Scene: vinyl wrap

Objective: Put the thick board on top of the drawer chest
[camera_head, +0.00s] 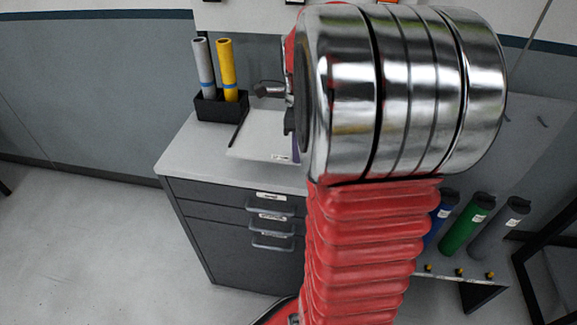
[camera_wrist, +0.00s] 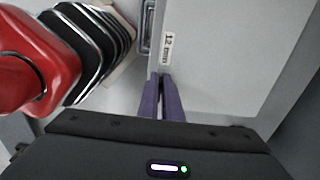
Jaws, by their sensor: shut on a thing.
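The thick board (camera_head: 262,138) is a pale flat panel with a small label near its front edge. In the head view it is over the top of the grey drawer chest (camera_head: 180,155), partly hidden by my arm; whether it touches the top cannot be told. In the wrist view the board (camera_wrist: 225,60) fills the upper middle and right, its label reading "12 mm". My gripper (camera_wrist: 160,78) has its purple fingers close together at the board's edge, shut on it. In the head view only a bit of the purple fingers (camera_head: 296,148) shows beside my arm.
A black holder (camera_head: 220,107) with a grey roll (camera_head: 203,65) and a yellow roll (camera_head: 227,68) stands at the chest's back left. Blue, green and grey tubes (camera_head: 462,225) stand right of the chest. The floor at left is clear.

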